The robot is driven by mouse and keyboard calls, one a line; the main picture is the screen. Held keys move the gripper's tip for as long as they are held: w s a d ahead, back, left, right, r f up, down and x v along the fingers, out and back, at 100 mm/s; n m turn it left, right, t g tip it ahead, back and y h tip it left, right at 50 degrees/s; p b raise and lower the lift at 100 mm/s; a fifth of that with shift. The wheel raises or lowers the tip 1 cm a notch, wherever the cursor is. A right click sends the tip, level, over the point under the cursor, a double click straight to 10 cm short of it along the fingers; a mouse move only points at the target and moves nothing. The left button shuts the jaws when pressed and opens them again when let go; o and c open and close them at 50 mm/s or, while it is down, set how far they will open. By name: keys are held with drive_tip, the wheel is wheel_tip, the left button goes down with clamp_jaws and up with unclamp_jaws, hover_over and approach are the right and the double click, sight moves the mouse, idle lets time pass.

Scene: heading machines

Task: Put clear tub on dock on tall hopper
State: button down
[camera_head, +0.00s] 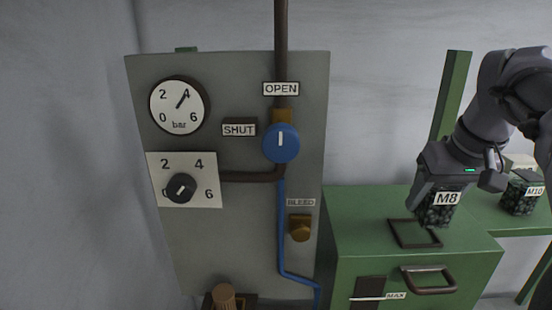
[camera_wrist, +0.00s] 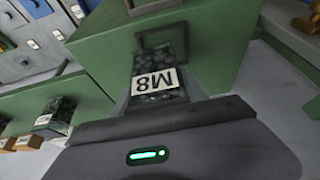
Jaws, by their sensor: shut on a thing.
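A clear tub (camera_head: 438,215) labelled M8, full of small dark pieces, is in my gripper (camera_head: 440,188). My gripper is shut on it and covers its upper part. In the wrist view the tub (camera_wrist: 148,96) shows with its label upside down. The dock is a dark square frame (camera_head: 392,233) on top of a green hopper (camera_head: 345,233). The tub appears over the right part of the frame in the head view; whether it touches the top I cannot tell. The wrist view shows the frame (camera_wrist: 140,44) just beyond the tub.
A second tub (camera_head: 519,197) labelled M10 stands on a green surface at right. The hopper front has a handle (camera_head: 430,290) and a MAX window (camera_head: 368,288). A grey panel (camera_head: 235,250) with gauge, knobs and pipes stands left of it.

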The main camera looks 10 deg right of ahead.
sight(448, 185)
drive_tip(key=shift+s+x, duration=0.2)
drive_tip(key=shift+x, duration=0.7)
drive_tip(key=shift+s+x, duration=0.2)
drive_tip(key=shift+x, duration=0.7)
drive_tip(key=c, duration=0.6)
unclamp_jaws()
drive_tip(key=shift+a+f, duration=0.2)
drive_tip(key=shift+f, duration=0.05)
drive_tip(key=shift+r, duration=0.1)
drive_tip(key=v, duration=0.6)
drive_tip(key=p+v, duration=0.1)
drive_tip(key=v, duration=0.4)
drive_tip(key=shift+w+r, duration=0.1)
drive_tip(key=shift+r, duration=0.4)
drive_tip(key=shift+w, duration=0.1)
